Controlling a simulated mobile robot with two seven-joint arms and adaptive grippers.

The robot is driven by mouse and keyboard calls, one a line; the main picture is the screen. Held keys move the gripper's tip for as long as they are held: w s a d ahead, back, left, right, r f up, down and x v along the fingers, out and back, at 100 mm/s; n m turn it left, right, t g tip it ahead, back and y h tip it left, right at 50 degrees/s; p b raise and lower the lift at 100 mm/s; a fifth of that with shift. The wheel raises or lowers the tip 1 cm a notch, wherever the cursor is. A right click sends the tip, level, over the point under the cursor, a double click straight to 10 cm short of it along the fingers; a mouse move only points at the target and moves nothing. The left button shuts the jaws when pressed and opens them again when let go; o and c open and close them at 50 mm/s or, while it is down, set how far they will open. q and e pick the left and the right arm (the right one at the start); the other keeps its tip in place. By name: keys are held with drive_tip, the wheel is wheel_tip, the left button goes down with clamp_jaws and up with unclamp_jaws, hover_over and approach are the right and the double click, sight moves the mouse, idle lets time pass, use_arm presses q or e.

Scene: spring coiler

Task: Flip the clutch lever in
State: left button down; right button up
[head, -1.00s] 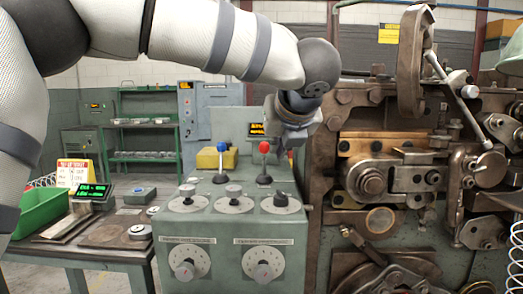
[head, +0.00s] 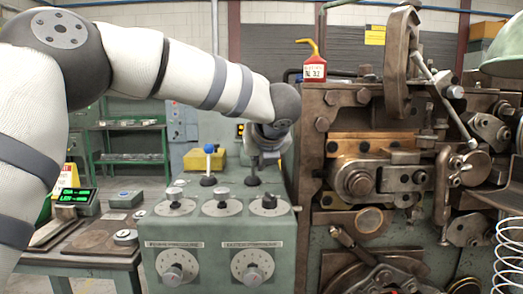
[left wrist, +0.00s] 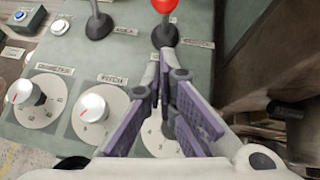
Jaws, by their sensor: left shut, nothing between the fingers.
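Two levers stand on the green console's top. One has a blue knob (head: 208,148). The other has a red knob (left wrist: 168,5), cut by the top edge of the left wrist view. In the head view only this second lever's lower stem and base (head: 253,180) show, with its knob hidden behind my left gripper. I cannot read which lever is the clutch. My left gripper (head: 266,150) is over the right part of the console, shut and empty. In the left wrist view its purple-padded fingers (left wrist: 168,82) point towards the red-knobbed lever's base; contact cannot be told.
Dials (head: 221,208) line the console (head: 215,240) front and top. A yellow block (head: 192,160) sits behind the blue-knobbed lever. The large brown coiler machine (head: 345,120) stands close on the right, with a red oil can (head: 313,68) on top. A side table (head: 95,262) is at left.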

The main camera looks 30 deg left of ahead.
use_arm(q)
drive_tip(key=shift+w+a+r, duration=0.1)
drive_tip(key=shift+w+a, duration=1.5)
drive_tip(key=shift+w, duration=0.15)
use_arm(e)
drive_tip(key=shift+s+f, duration=0.1)
drive_tip(key=shift+s, duration=0.05)
